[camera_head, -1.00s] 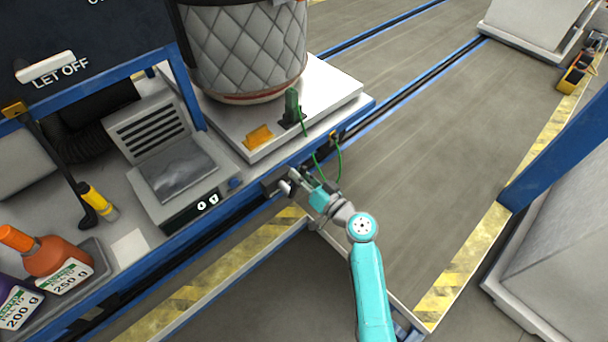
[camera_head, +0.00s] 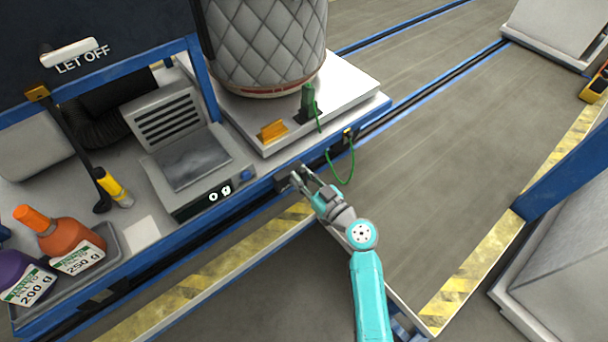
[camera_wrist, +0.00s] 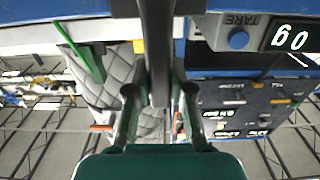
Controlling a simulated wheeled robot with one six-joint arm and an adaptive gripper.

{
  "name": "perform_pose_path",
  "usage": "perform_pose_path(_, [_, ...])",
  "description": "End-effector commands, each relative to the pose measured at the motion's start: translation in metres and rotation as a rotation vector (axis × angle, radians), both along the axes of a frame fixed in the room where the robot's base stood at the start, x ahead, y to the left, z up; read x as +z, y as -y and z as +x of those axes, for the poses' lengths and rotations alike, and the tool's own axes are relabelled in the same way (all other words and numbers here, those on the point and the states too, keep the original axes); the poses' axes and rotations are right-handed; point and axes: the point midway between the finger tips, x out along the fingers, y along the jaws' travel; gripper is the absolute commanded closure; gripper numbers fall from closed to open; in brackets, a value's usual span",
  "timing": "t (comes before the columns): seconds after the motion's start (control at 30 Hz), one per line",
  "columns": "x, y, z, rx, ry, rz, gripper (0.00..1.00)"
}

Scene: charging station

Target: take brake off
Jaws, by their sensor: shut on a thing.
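My gripper (camera_head: 305,180) is at the front edge of the blue-framed cart, below the scale and the white platform. In the wrist view its two fingers (camera_wrist: 158,95) are closed on a dark grey bar (camera_wrist: 157,45), which runs up between them. In the head view a dark block (camera_head: 284,183) on the cart edge is right at the fingertips. I cannot tell for sure whether the bar is the brake lever.
A quilted grey drum (camera_head: 265,45) stands on the white platform (camera_head: 350,85). A green cord (camera_head: 352,170) hangs beside my gripper. The scale (camera_head: 190,160) reads 0 g. Orange (camera_head: 72,238) and purple bottles sit in a tray. A blue post (camera_head: 565,165) is at right; the floor between is clear.

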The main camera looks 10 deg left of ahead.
Motion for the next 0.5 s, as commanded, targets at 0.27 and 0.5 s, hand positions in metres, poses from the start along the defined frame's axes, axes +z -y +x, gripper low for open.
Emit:
perform_pose_path(0.27, [-0.0022,-0.0002,-0.0012,0.002,0.002,-0.007,1.00])
perform_pose_path(0.5, [-0.0018,-0.0004,-0.0011,0.002,0.002,-0.005,0.52])
